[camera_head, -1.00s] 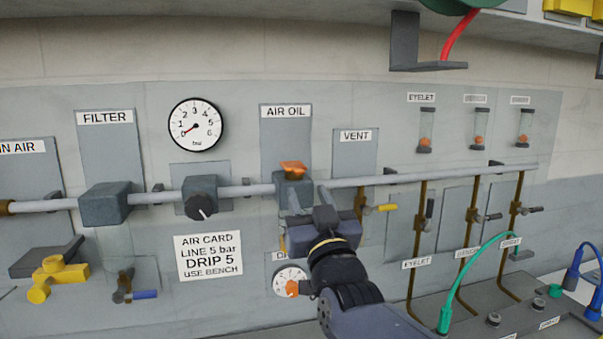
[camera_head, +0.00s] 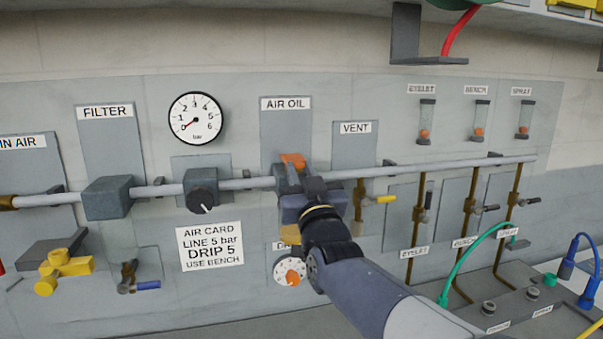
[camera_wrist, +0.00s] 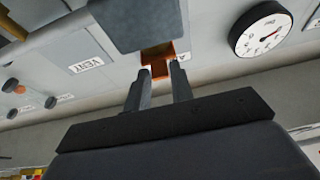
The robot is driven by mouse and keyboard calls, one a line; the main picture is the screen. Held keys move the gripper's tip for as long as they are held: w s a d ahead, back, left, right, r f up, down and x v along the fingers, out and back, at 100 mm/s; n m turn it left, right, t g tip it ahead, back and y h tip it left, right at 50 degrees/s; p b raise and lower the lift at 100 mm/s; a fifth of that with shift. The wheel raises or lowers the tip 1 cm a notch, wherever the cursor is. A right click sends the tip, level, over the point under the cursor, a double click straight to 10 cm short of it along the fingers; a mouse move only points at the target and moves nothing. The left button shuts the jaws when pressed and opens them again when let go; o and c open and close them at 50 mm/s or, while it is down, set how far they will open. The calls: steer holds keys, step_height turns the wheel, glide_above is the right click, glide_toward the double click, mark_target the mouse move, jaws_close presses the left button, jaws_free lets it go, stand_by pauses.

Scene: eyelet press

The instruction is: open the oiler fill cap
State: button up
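The oiler fill cap is the orange piece (camera_head: 292,158) on top of the grey oiler body under the AIR OIL label. In the wrist view the orange cap (camera_wrist: 157,52) shows just beyond and between my fingertips. I cannot tell whether either finger touches the cap.
A grey pipe (camera_head: 420,170) runs across the panel at the oiler's height. The vent valve with a yellow handle (camera_head: 379,199) is close on the right. A regulator knob (camera_head: 202,200) and a pressure gauge (camera_head: 196,118) are to the left. A dial with an orange knob (camera_head: 290,273) is below.

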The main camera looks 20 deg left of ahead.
jaws_close()
